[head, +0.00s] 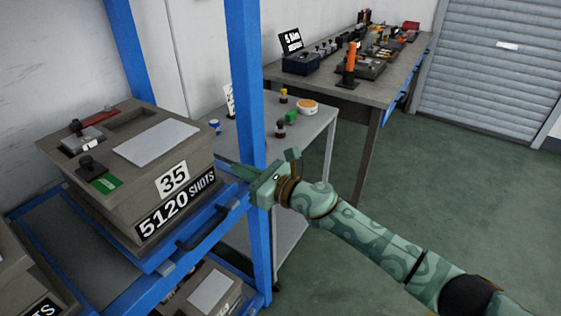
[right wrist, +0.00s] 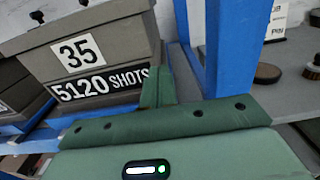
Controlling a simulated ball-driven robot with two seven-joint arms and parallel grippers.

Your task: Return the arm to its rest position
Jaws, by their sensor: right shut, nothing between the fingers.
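My right arm reaches in from the lower right of the head view. Its green gripper (head: 238,172) is shut and empty, beside the blue rack post (head: 246,90) and just right of the grey box marked 35 and 5120 SHOTS (head: 150,205). In the right wrist view the closed fingers (right wrist: 157,75) point toward the right end of that box (right wrist: 85,25), with the blue post (right wrist: 228,50) close on their right. I cannot tell whether the fingers touch the box or post. My left gripper is not in view.
The box stands on a blue-edged pull-out shelf with a dark handle (head: 208,228). Behind the post is a grey side table (head: 315,122) with small items. A longer workbench (head: 345,93) stands farther back. The green floor (head: 460,180) at right is clear.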

